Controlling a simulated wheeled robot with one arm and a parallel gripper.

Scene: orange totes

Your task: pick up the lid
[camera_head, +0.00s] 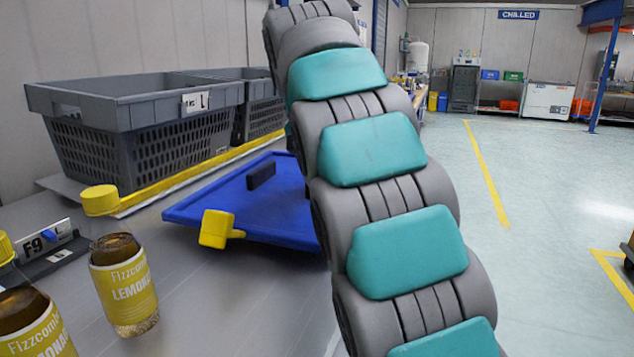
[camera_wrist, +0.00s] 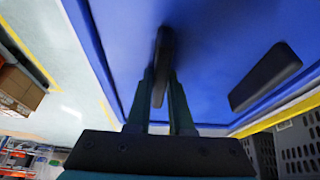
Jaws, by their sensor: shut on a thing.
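The lid (camera_head: 245,205) is a flat blue panel with a raised rim. In the head view it is over the grey counter, partly hidden behind my arm; I cannot tell whether it touches the counter. One black handle (camera_head: 261,176) shows on its top. In the wrist view the blue lid (camera_wrist: 215,35) fills much of the picture, with that black handle at the right (camera_wrist: 265,76). My gripper (camera_wrist: 162,78) is shut on a second dark handle (camera_wrist: 164,45) of the lid. The gripper is hidden in the head view.
Grey crates (camera_head: 140,120) stand at the back of the counter (camera_head: 190,300), behind a yellow strip (camera_head: 180,178). A yellow block (camera_head: 215,228) is at the lid's near edge. Lemonade bottles (camera_head: 123,285) stand at the front left. Open floor (camera_head: 540,200) lies right.

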